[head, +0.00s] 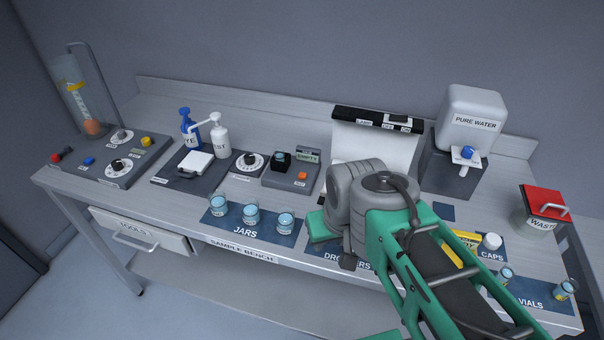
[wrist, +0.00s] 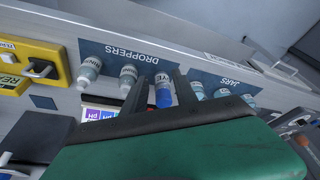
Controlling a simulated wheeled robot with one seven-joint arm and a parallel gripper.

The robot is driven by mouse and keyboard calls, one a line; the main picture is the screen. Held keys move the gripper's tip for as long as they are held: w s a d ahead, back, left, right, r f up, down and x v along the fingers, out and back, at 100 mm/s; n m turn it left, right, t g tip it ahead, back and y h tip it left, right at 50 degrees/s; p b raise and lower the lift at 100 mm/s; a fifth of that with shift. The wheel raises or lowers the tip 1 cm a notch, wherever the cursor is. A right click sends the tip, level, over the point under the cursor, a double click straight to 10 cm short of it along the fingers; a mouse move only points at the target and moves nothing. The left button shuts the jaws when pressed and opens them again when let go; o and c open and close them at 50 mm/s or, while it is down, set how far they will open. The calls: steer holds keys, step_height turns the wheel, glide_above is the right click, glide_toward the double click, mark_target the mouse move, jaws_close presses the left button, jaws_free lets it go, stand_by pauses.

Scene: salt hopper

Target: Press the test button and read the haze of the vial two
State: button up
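The unit with a black well (head: 281,160) has a small display (head: 308,157) reading "EMPTY" and an orange button (head: 302,176), likely the test button. Two vials (head: 505,275) (head: 565,290) show around the VIALS mat at the right; I cannot tell which is vial two. My gripper is hidden behind my arm in the head view, above the droppers mat. In the wrist view my gripper (wrist: 162,88) has its fingers apart. A blue-capped dye dropper (wrist: 163,92) shows between them, apparently beyond the tips and standing on its mat.
Three jars (head: 251,214) stand left of my arm. Two more droppers (wrist: 128,78) (wrist: 89,72) stand beside the dye. A white cap (head: 492,241), a waste bin (head: 541,212) and a water tank (head: 470,122) are at the right. Pump bottles (head: 219,138) stand at the back left.

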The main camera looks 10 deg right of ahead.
jaws_close()
stand_by(1.4)
